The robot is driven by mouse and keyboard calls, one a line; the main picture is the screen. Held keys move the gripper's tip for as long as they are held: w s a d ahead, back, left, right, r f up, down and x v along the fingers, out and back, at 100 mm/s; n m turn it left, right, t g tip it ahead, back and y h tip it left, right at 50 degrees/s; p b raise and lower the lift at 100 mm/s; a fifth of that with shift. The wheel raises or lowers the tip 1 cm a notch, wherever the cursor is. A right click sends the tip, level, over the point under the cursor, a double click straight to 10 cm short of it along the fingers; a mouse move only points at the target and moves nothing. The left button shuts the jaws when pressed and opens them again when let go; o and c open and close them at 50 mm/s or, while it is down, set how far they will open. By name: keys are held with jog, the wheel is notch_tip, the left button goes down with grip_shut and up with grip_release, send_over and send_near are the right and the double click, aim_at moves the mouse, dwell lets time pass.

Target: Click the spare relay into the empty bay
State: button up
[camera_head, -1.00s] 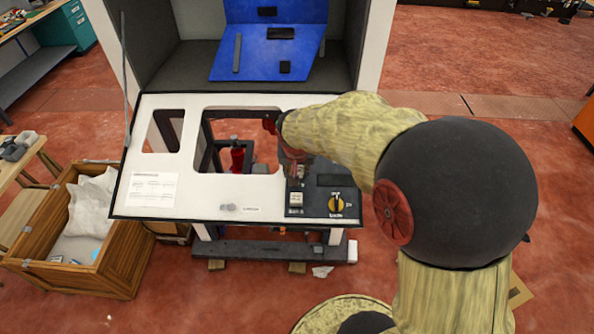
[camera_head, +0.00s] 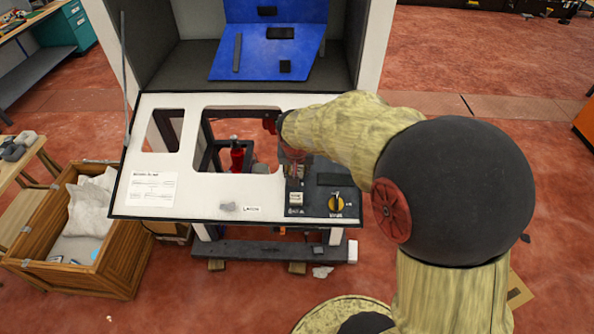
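My gripper (camera_head: 294,160) is at the end of my arm, low over the dark control panel (camera_head: 318,206) at the right of the white fascia. The arm covers most of it, so I cannot see whether its fingers are open or shut, or whether it holds anything. A small pale block (camera_head: 296,198), possibly a relay or switch, shows on the panel just below the gripper. A dark rectangular recess or plate (camera_head: 336,180) lies to its right. I cannot clearly make out the spare relay or the empty bay.
The white fascia (camera_head: 200,190) has two openings; a red bottle-like object (camera_head: 237,157) shows through one. A blue board (camera_head: 262,60) with dark parts stands behind. A wooden crate (camera_head: 120,262) is at the left.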

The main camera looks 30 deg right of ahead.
dwell(0.4)
jog(key=o, duration=1.2)
jog(key=shift+o, duration=1)
jog(key=shift+o, duration=1.3)
jog(key=shift+r, duration=0.15)
jog(key=shift+p+v, duration=1.35)
jog(key=shift+v, duration=1.5)
